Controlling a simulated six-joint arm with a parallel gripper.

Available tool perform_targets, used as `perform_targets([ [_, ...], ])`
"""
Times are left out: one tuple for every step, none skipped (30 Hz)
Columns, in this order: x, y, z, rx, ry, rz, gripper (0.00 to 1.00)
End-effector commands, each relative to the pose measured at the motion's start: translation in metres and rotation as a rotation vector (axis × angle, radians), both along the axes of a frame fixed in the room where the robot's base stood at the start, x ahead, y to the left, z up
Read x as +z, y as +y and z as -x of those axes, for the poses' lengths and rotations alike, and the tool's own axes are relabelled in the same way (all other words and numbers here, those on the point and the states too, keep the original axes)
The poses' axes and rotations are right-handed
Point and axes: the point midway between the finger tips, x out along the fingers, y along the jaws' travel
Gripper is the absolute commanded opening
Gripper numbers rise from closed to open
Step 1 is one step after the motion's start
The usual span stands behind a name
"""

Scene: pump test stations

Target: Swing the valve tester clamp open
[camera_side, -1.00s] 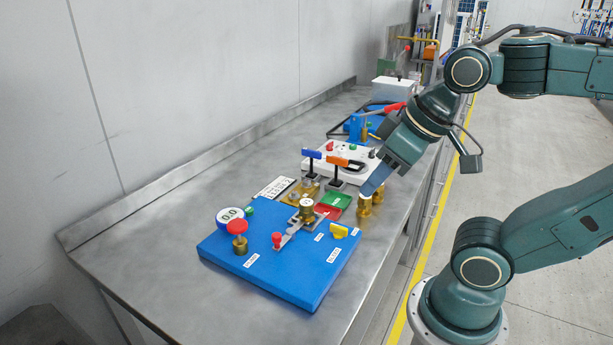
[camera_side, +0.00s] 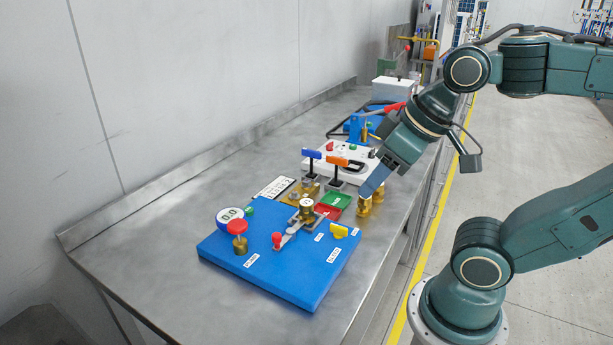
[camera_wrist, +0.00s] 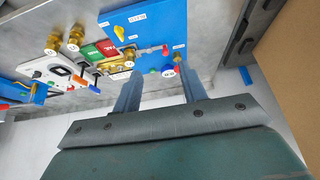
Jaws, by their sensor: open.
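The valve tester is a blue board (camera_side: 265,270) with a round 0.0 gauge (camera_side: 229,217), a red knob on a brass valve (camera_side: 238,230) and a yellow handle (camera_side: 339,231). Its clamp is a grey metal lever (camera_side: 290,232) with a red knob (camera_side: 277,240) at its end, lying low beside a brass valve body (camera_side: 306,210). In the wrist view the clamp's red knob (camera_wrist: 165,50) and the brass body (camera_wrist: 129,55) show beyond the fingertips. My gripper (camera_side: 375,182) is open and empty, above and to the right of the board, apart from the clamp. It also shows in the wrist view (camera_wrist: 159,72).
Brass fittings (camera_side: 364,203) stand close below my fingers near the table edge. The table (camera_side: 150,250) left of the board is clear.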

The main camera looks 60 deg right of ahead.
Motion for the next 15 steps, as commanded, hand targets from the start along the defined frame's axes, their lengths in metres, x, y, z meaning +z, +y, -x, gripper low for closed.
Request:
perform_targets([
  [0.001, 0.000, -0.001, 0.002, 0.003, 0.001, 0.42],
  [0.001, 0.000, -0.002, 0.003, 0.006, 0.001, 0.42],
  [0.002, 0.000, -0.004, 0.005, 0.011, 0.003, 0.42],
  [0.002, 0.000, -0.006, 0.007, 0.016, 0.004, 0.42],
  [0.002, 0.000, -0.008, 0.010, 0.022, 0.005, 0.42],
  [0.003, 0.000, -0.011, 0.013, 0.031, 0.007, 0.42],
  [0.004, 0.000, -0.014, 0.017, 0.039, 0.009, 0.42],
  [0.005, 0.000, -0.017, 0.021, 0.047, 0.010, 0.42],
  [0.006, 0.000, -0.022, 0.026, 0.060, 0.013, 0.42],
  [0.006, 0.000, -0.026, 0.030, 0.070, 0.015, 0.42],
  [0.007, 0.000, -0.030, 0.036, 0.081, 0.017, 0.42],
  [0.008, 0.000, -0.036, 0.044, 0.095, 0.020, 0.42],
  [0.008, 0.000, -0.041, 0.049, 0.107, 0.023, 0.42],
  [0.008, 0.000, -0.046, 0.055, 0.118, 0.025, 0.42],
  [0.008, 0.000, -0.052, 0.062, 0.135, 0.028, 0.42],
])
